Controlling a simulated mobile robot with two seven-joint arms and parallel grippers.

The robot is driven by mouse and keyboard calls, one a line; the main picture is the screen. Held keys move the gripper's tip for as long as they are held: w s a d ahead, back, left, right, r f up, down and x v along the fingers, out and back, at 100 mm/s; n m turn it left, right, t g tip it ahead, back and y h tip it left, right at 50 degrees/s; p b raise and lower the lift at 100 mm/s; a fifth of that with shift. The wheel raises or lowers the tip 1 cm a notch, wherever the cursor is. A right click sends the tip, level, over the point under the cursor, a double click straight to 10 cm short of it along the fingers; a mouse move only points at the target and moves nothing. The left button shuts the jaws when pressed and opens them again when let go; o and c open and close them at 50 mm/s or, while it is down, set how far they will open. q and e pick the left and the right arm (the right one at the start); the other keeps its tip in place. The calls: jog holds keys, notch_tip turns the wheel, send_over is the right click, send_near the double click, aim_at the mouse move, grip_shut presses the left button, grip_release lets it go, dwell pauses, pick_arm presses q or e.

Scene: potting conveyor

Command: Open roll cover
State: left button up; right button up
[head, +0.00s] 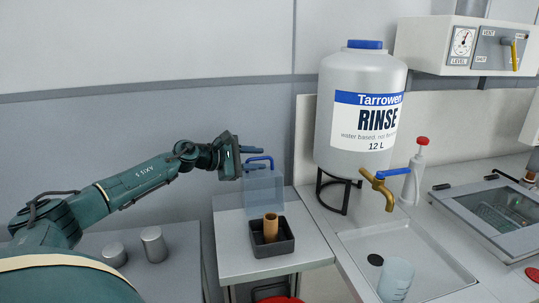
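A see-through pale blue box-shaped cover (265,192) with a blue handle (262,158) on top is over the back of the small side table. In front of it a brown roll (270,228) stands upright in a dark square tray (288,240); the roll's top is uncovered. My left gripper (257,158) is level with the handle, its two fingers apart, one above the other. The handle appears between or just behind the fingers; I cannot tell whether they touch it. My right gripper is not in view.
A large white rinse container (357,85) with a brass tap (377,190) stands on a black stand to the right. A sink (405,255) holds a clear beaker (395,278). Two grey cylinders (153,245) stand on the left bench. A red object (280,299) is below the table.

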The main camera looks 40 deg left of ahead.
pick_arm(q)
jog(key=shift+w+d+f, duration=0.15)
jog(key=shift+w, duration=0.2)
jog(key=shift+s, duration=0.1)
grip_shut()
dwell(0.4)
